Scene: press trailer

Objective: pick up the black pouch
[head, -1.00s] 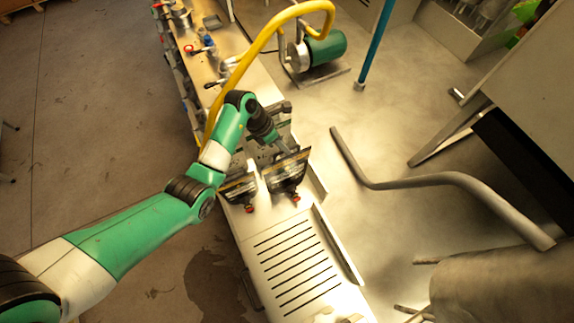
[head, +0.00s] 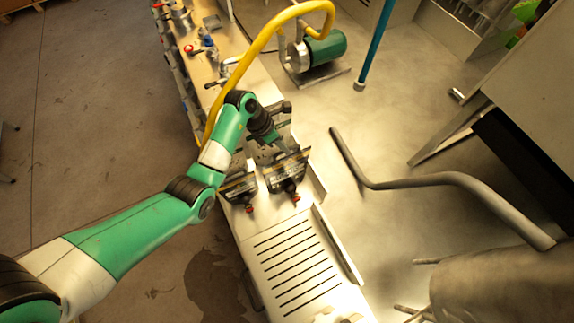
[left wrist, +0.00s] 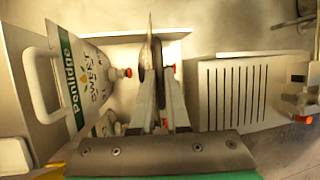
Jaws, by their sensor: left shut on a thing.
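Two dark pouches with red caps stand on the metal bench in the head view, a right one (head: 287,176) and a left one (head: 240,190). My left gripper (head: 281,150) reaches down to the right one and is shut on its upper edge. In the left wrist view my left gripper (left wrist: 158,82) has the black pouch (left wrist: 153,60) between its fingers, seen edge-on, with a red cap beside it. I cannot tell whether the pouch touches the bench. My right gripper is not in view.
A slotted metal plate (head: 290,262) is in front of the pouches. A yellow hose (head: 240,75) arches behind my arm near a green motor (head: 325,48). A bent grey pipe (head: 430,181) is to the right.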

